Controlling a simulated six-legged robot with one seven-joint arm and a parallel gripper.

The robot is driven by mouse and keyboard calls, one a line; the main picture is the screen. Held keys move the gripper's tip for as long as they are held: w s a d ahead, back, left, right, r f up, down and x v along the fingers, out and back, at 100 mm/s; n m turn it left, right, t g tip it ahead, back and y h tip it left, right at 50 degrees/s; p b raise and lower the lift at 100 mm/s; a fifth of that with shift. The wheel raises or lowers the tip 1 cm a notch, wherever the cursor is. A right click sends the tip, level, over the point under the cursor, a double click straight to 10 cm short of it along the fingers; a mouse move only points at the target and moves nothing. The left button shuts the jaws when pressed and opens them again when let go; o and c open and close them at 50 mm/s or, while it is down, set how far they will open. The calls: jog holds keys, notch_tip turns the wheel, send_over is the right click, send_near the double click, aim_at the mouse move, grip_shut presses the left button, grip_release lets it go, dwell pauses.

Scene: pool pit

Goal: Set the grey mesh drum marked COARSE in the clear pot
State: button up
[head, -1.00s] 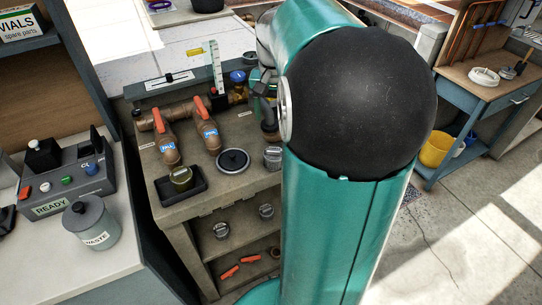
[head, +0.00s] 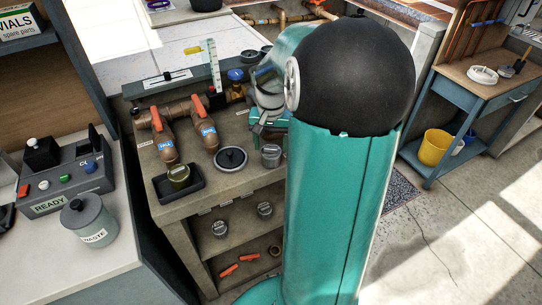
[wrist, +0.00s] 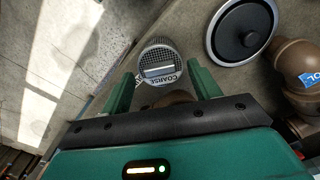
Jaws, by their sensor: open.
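The grey mesh drum marked COARSE (wrist: 160,58) stands on the bench, beside a round black disc with a knob (wrist: 241,34). In the head view the drum (head: 271,156) is just right of that disc. My gripper (wrist: 160,75) is open and empty, its two green fingers spread with the drum beyond and between their tips. I cannot tell whether the drum's lower part is inside the fingers. In the head view my arm hides part of the bench. I cannot make out the clear pot in either view.
Brown pipes with orange-handled valves (head: 160,120) stand on the bench left of the disc. A WASTE canister (head: 88,222) stands on the left counter.

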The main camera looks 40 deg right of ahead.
grip_shut()
jog(key=shift+r, duration=0.1)
